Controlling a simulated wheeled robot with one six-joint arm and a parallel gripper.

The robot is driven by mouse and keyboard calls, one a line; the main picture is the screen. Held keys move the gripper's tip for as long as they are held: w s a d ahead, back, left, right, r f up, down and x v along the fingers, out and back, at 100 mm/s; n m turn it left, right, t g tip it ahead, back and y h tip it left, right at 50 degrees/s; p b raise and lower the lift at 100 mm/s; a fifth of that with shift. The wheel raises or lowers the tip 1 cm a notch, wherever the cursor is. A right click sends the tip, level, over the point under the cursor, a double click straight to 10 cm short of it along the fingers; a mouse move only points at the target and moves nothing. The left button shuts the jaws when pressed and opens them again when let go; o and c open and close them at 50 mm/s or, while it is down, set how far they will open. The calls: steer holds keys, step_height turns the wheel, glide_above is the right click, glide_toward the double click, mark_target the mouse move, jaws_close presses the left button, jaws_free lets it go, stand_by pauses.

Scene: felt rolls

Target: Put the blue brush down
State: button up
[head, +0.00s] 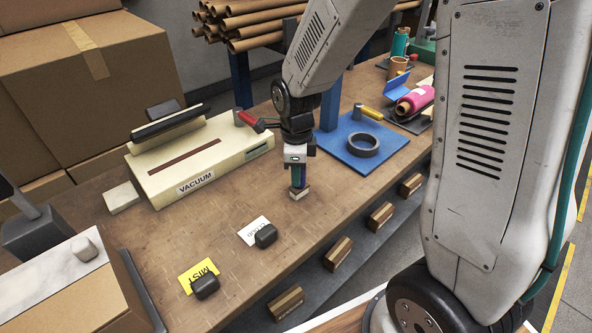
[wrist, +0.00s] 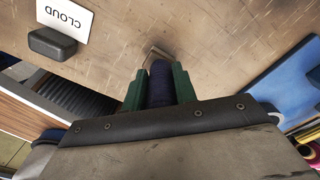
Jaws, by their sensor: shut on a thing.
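My gripper (head: 298,174) points down over the brown workbench (head: 225,215), in front of the vacuum machine. In the wrist view, its two green fingers (wrist: 159,88) are shut on the dark blue brush (wrist: 160,74), one finger on each side. In the head view, a small pale tan end (head: 299,194) shows just below the fingers, close to the bench top. I cannot tell whether it touches the bench. Most of the brush is hidden by the fingers.
A white CLOUD card (head: 257,229) and yellow MIST card (head: 197,275) lie left of the gripper, each with a dark block. The cream vacuum machine (head: 190,165) stands behind. Bare bench surrounds the gripper.

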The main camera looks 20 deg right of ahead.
steer(key=o, duration=1)
steer(key=shift+f, duration=0.1)
step_height(320, 180, up, 12)
steer(key=shift+r, duration=0.25)
steer(key=shift+s+d+r+n+t, duration=0.2)
steer(key=shift+s+d+r+n, duration=0.7)
steer(key=shift+s+n, duration=2.9)
steer(key=shift+s+d+r+n+t, duration=0.25)
steer(key=shift+s+r+n, duration=1.2)
steer(key=shift+s+n, duration=2.4)
steer(key=shift+s+d+r+n+t, duration=0.15)
steer(key=shift+s+d+r+n, duration=0.75)
steer(key=shift+s+n, duration=2.9)
steer(key=shift+w+a+r+n, duration=0.25)
steer(key=shift+w+a+r, duration=0.05)
